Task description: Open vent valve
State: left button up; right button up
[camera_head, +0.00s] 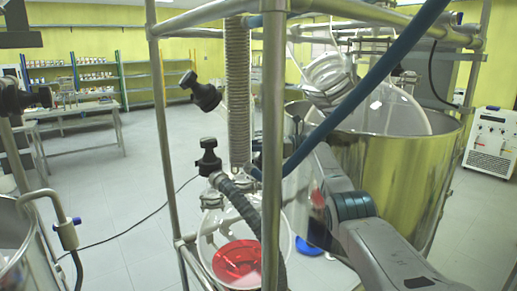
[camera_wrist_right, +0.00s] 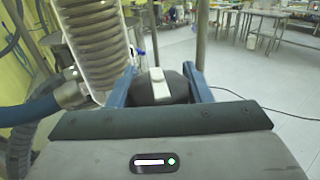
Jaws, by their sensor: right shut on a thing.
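In the right wrist view, my right gripper (camera_wrist_right: 160,78) has its two blue fingers on either side of a dark rounded knob (camera_wrist_right: 176,90) with a pale tab (camera_wrist_right: 155,75) on top. This looks like the vent valve; its open or closed position cannot be told. In the head view, my right arm reaches in from the lower right to behind the frame post, and its fingers are hidden. Two black valve heads show there, an upper tilted one (camera_head: 205,92) and a lower upright one (camera_head: 209,160) above the glass vessel (camera_head: 215,225). My left gripper is not in view.
A ribbed condenser column (camera_head: 238,95) stands close to the knob, with a blue hose (camera_head: 375,85) crossing in front. Metal frame posts (camera_head: 273,150) enclose the glassware. A large steel vessel (camera_head: 405,165) stands right. Open floor (camera_head: 125,185) lies left, with shelves (camera_head: 100,80) behind.

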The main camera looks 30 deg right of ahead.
jog(key=shift+r+g, duration=0.2)
jog(key=shift+g, duration=0.1)
dwell(0.5)
jog(key=o, duration=0.9)
jog(key=shift+d, duration=0.1)
jog(key=shift+c, duration=0.2)
jog(key=shift+o, duration=0.7)
jog(key=shift+f, duration=0.1)
